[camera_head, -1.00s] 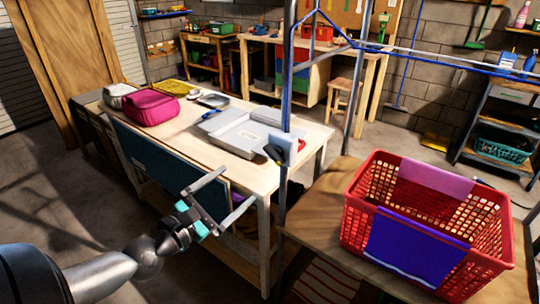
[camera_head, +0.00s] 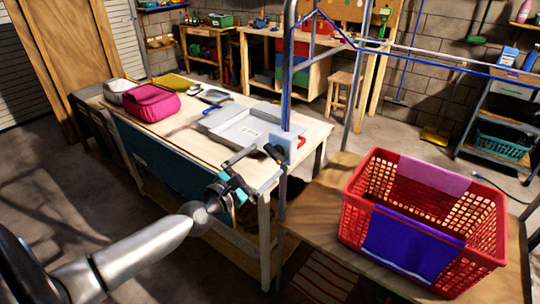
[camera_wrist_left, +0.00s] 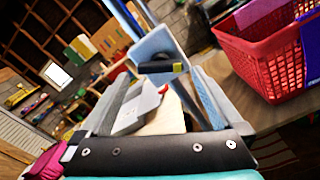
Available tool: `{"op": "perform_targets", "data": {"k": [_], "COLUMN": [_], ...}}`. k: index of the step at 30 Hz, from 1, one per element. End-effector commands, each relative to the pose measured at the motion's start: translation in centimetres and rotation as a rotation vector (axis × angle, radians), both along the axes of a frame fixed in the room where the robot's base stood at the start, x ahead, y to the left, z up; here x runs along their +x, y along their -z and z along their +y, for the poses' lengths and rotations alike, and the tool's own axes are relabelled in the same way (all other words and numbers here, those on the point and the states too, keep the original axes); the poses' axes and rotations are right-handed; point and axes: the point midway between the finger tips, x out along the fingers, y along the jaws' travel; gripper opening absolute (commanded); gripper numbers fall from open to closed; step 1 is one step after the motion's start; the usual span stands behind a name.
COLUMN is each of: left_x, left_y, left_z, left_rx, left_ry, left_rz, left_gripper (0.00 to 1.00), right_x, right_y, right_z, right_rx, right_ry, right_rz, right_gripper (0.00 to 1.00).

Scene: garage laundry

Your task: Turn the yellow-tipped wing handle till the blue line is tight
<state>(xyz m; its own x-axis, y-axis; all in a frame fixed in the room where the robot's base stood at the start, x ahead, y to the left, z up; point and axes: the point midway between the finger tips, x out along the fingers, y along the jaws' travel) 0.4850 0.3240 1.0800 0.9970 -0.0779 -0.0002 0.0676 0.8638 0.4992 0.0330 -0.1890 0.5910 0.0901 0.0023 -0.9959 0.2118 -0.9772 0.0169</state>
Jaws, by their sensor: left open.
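The pale blue-grey winch box (camera_head: 287,147) is fixed to the upright metal post, with the dark wing handle (camera_head: 274,153) on its near side. In the left wrist view the handle (camera_wrist_left: 162,67) lies roughly level across the box, with a yellow tip at its right end. My left gripper (camera_head: 266,163) is open and points at the handle. In the wrist view its fingers (camera_wrist_left: 160,76) lie either side of the handle, with no contact clear. The blue line (camera_head: 440,62) runs up the post, then across to the right. My right gripper is out of view.
A wooden table (camera_head: 185,130) behind holds a grey tray (camera_head: 250,131) and a pink bag (camera_head: 151,102). A red basket (camera_head: 490,230) with cloths over its sides stands on a wooden top (camera_head: 320,205) to the right, close to the post.

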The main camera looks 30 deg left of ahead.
Motion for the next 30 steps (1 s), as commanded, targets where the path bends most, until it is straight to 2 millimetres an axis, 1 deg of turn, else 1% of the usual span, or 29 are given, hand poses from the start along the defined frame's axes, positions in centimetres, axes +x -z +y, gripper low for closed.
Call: {"op": "perform_targets", "data": {"k": [1, 3, 9, 14, 22, 23, 30], "left_x": [0.7, 1.4, 2.9, 3.4, 3.5, 3.5, 3.5], "left_y": [-0.2, -0.2, 0.0, 0.0, 0.0, 0.0, 0.0], "left_z": [-0.1, -0.1, -0.2, -0.3, -0.3, -0.3, -0.3], "left_rx": [0.0, 0.0, 0.0, 0.001, 0.0, 0.0, 0.0], "left_ry": [-0.001, -0.001, -0.001, 0.001, 0.001, 0.001, 0.001], "left_rz": [-0.003, -0.003, 0.0, 0.0, 0.0, 0.0, 0.0], "left_gripper": [1.0, 1.0, 1.0, 1.0, 1.0, 0.98, 0.71], "right_x": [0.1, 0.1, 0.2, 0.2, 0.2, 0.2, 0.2], "right_y": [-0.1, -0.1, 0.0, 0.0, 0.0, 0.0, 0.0], "right_z": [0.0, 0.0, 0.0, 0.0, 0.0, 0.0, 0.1], "right_rx": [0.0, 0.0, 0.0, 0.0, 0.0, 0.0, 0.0], "right_ry": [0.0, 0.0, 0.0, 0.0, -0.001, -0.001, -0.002], "right_rz": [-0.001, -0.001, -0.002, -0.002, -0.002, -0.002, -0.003], "right_gripper": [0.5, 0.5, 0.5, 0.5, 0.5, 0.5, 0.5]}}
